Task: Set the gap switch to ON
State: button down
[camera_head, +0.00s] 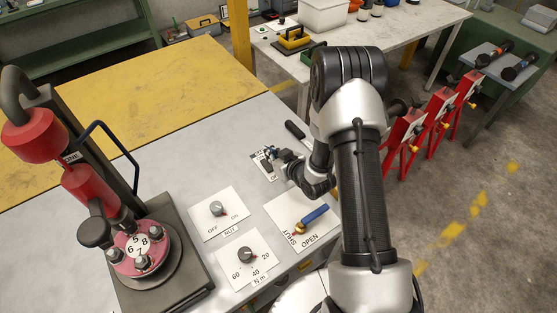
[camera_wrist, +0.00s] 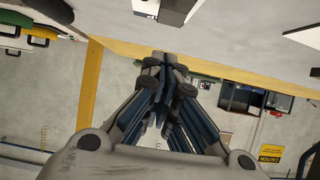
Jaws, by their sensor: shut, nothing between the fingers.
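A small white plate (camera_head: 257,157) with partly readable lettering lies on the grey bench top, beyond the NUT plate. It carries a dark part and looks like the gap switch, but my gripper covers much of it. Its label and setting cannot be read. My gripper (camera_head: 270,160) is at this plate, fingers together and empty; whether they touch the switch cannot be told. In the wrist view, my gripper's closed fingers (camera_wrist: 165,62) point up toward the bench edge. A white plate with a black part (camera_wrist: 168,10) shows above them.
The NUT knob (camera_head: 217,208), the N m dial (camera_head: 245,254) and the blue SHUT/OPEN lever (camera_head: 314,214) sit close by. A red flanged spool fixture (camera_head: 138,250) stands at left. A dark handle (camera_head: 298,132) lies beyond my gripper. The yellow bench top (camera_head: 150,95) is clear.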

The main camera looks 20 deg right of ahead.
aim_at(268, 165)
jog(key=shift+w+a+f+b, duration=0.1)
jog(key=shift+w+f+b, duration=0.2)
jog(key=shift+f, duration=0.7)
jog(key=shift+w+a+f+b, duration=0.1)
jog(key=shift+w+f, duration=0.25)
jog(key=shift+f, duration=0.6)
jog(key=shift+w+a+g+p, duration=0.1)
jog(key=shift+w+g+p, duration=0.2)
jog(key=shift+g+p, duration=0.15)
jog(key=shift+f, duration=0.3)
jog(key=shift+s, duration=0.25)
